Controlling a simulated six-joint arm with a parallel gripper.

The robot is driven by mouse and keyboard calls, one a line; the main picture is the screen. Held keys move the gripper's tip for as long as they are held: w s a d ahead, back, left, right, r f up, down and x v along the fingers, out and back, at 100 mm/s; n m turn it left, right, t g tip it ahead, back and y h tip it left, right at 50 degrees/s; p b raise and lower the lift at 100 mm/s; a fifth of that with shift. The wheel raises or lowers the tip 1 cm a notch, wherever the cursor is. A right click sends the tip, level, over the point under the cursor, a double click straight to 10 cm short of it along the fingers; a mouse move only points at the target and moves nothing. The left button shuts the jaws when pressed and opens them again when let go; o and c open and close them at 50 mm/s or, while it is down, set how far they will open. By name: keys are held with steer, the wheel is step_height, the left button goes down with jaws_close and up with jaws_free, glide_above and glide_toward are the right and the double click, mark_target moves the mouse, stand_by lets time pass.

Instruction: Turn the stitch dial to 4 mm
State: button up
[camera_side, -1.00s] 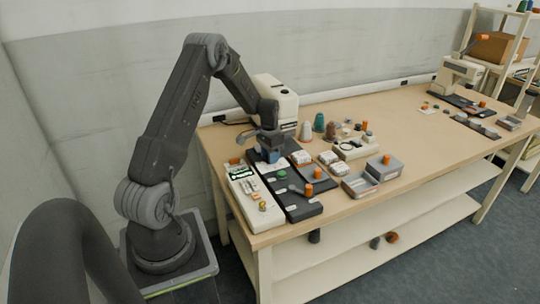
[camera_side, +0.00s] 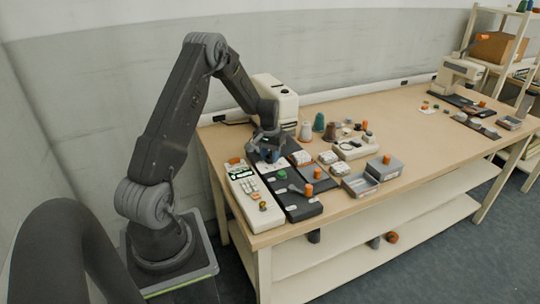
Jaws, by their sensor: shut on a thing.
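My gripper (camera_side: 268,152) points down over the back part of a black panel (camera_side: 297,209) on the left of the table. It is shut on a small blue part, which I take for the stitch dial (camera_side: 265,155). The fingers hide most of that part, and its scale marks are too small to read. Nearer the front of the panel are a green button (camera_side: 282,174) and an orange-knobbed lever (camera_side: 306,188).
A cream control box (camera_side: 248,190) with buttons lies left of the panel. A cream machine (camera_side: 275,100) stands behind my gripper. Thread cones (camera_side: 318,122) and grey bins (camera_side: 360,184) are to the right. The table's right middle (camera_side: 410,130) is clear.

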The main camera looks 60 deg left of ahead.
mark_target(269, 156)
steer(key=shift+n, duration=1.3)
steer(key=o, duration=0.9)
step_height(269, 156, up, 14)
steer(key=shift+s+a+f, duration=0.1)
steer(key=shift+s+a, duration=0.05)
